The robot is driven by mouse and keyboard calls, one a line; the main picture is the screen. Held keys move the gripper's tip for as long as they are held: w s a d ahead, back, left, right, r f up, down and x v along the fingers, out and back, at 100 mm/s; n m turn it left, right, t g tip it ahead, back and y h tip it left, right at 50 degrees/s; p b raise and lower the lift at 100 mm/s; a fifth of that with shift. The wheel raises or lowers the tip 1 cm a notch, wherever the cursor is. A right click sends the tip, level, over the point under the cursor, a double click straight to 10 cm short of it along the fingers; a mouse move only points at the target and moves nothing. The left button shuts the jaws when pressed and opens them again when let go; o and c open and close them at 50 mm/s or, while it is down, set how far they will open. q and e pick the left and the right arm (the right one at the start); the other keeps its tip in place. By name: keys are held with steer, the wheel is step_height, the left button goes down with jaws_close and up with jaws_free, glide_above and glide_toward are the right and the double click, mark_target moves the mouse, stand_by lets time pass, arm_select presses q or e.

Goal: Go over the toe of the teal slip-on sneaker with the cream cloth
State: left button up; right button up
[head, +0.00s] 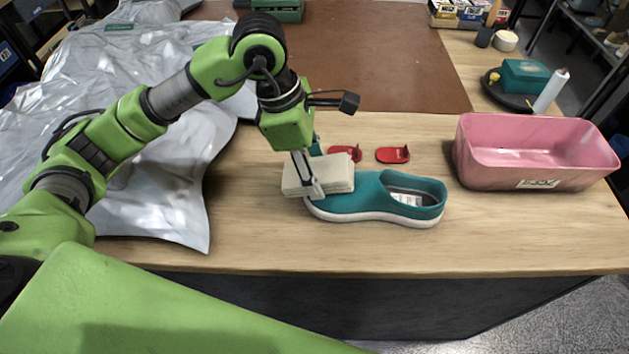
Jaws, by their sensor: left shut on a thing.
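The teal slip-on sneaker (376,200) lies on the wooden table with its white sole down, toe to the left and opening to the right. My left gripper (312,188) is shut on the cream cloth (333,173), a folded pad. The cloth is at the toe end and covers part of the toe from view. It looks to be against the toe, but I cannot tell how firmly it touches. My right gripper is not in view.
Two red objects (393,154) lie just behind the sneaker. A pink bin (535,184) stands to the right. A crumpled silvery sheet (165,200) covers the left side. The wooden table (300,250) is clear in front of the sneaker.

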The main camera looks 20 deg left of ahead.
arm_select(q)
steer(key=shift+w+a, duration=0.15)
steer(key=shift+w, duration=0.25)
steer(key=shift+f+b, duration=0.1)
steer(key=shift+b, duration=0.4)
steer(key=shift+s+d+b, duration=0.3)
steer(key=shift+s+d, duration=0.05)
steer(key=shift+s, duration=1)
steer(key=shift+s+d+b, duration=0.3)
steer(key=shift+s, duration=1)
steer(key=shift+s+d+b, duration=0.3)
steer(key=shift+s+d, duration=0.05)
steer(key=shift+s, duration=1)
steer(key=shift+f+b, duration=0.25)
steer(key=shift+b, duration=0.3)
steer(key=shift+w+a+b, duration=0.15)
steer(key=shift+w+b, duration=0.3)
steer(key=shift+w, duration=0.4)
steer(key=shift+w+a+b, duration=0.15)
steer(key=shift+w+b, duration=0.25)
steer(key=shift+w, duration=0.4)
steer(key=shift+w+a+b, duration=0.2)
steer(key=shift+w+b, duration=0.05)
steer(key=shift+w, duration=0.5)
steer(key=shift+w+a+b, duration=0.2)
steer(key=shift+w+b, duration=0.05)
steer(key=shift+w, duration=0.45)
steer(key=shift+w+a, duration=0.25)
steer(key=shift+w, duration=0.7)
steer(key=shift+c, duration=0.2)
